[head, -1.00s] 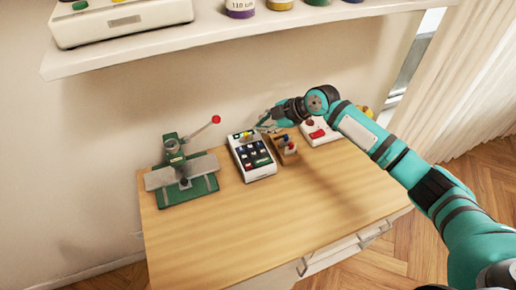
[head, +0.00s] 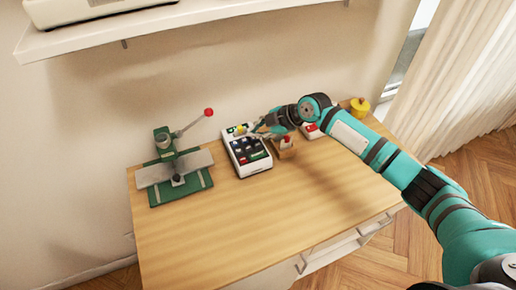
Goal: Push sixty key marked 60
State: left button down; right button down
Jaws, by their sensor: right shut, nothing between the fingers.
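The white keypad device (head: 258,171) sits on the wooden table, right of the green press. It has rows of dark keys, some blue and green ones, and a yellowish strip at its back. The marking 60 is too small to read, so I cannot tell which key bears it. My right gripper (head: 255,130) is shut and empty, with its fingertips over or beside the keypad's back right part. I cannot tell whether they touch a key. The gripper and its wrist hide part of the keypad's back right corner. My left gripper is not in view.
A green press (head: 175,169) with a red-knobbed lever stands left of the keypad. A small wooden holder (head: 287,152) stands close on its right. A white and red device (head: 311,131) and a yellow pot (head: 360,107) are further right. The table's front (head: 235,225) is clear.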

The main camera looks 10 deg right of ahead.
jog(key=shift+f+b, duration=0.85)
jog(key=shift+f, duration=0.5)
dwell(0.3)
jog(key=shift+f+b, duration=0.45)
jog(key=shift+f+b, duration=0.45)
dwell(0.5)
dwell(0.4)
jog(key=shift+r+p, duration=0.5)
jog(key=shift+r, duration=0.4)
jog(key=shift+r+p, duration=1.75)
jog(key=shift+r, duration=0.8)
